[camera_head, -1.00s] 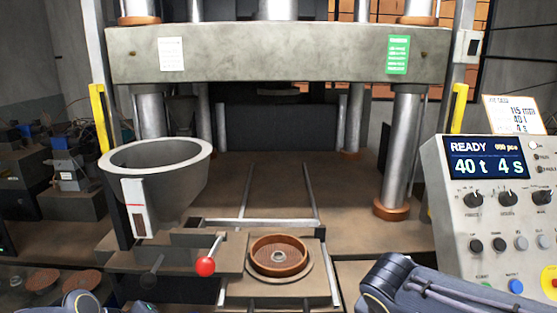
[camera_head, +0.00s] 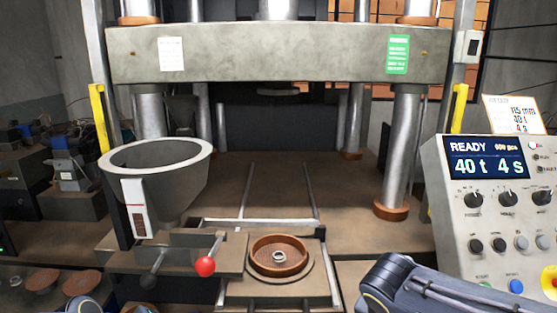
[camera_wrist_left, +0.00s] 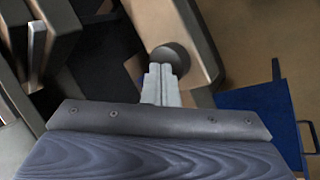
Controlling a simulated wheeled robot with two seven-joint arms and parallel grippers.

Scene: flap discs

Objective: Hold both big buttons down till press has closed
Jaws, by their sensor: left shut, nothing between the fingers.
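The press has a grey crosshead (camera_head: 280,50) raised high above its bed. My left gripper (camera_wrist_left: 162,76) is shut and empty in the left wrist view. Its tips are beside or over a dark round knob (camera_wrist_left: 172,54) at the end of a brown-grey metal bar; I cannot tell whether they touch it. Whether this knob is one of the big buttons is unclear. No big button pair can be made out in the head view. My left arm barely shows at the bottom left edge. My right forearm comes in at the bottom right, its gripper out of frame.
A brown ring mould (camera_head: 280,255) sits on the front slide. The control panel (camera_head: 490,215) at right reads READY, 40 t, 4 s.

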